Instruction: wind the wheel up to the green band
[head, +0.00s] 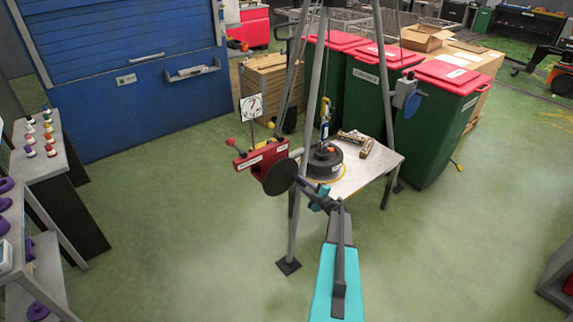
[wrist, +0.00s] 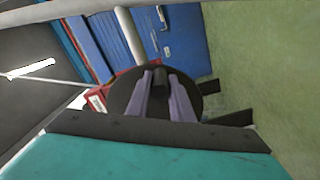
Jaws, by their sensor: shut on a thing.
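A dark round wheel (head: 280,178) sits on the front of a red winch box (head: 258,158) on the tripod's near leg. My gripper (head: 300,184) is at the wheel's right side. In the wrist view the fingers (wrist: 161,84) are shut on a dark knob (wrist: 160,76) standing out from the wheel (wrist: 190,90). A dark round weight (head: 324,162) hangs from or stands under a hook (head: 325,112) over a small table (head: 375,175); I cannot tell whether it touches the table. I cannot make out a green band.
Tripod legs (head: 304,215) stand around the table. A grey box with a blue disc (head: 411,103) is on the right leg. Green bins with red lids (head: 437,125) stand behind. A shelf unit (head: 55,170) is at left. The floor in front is clear.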

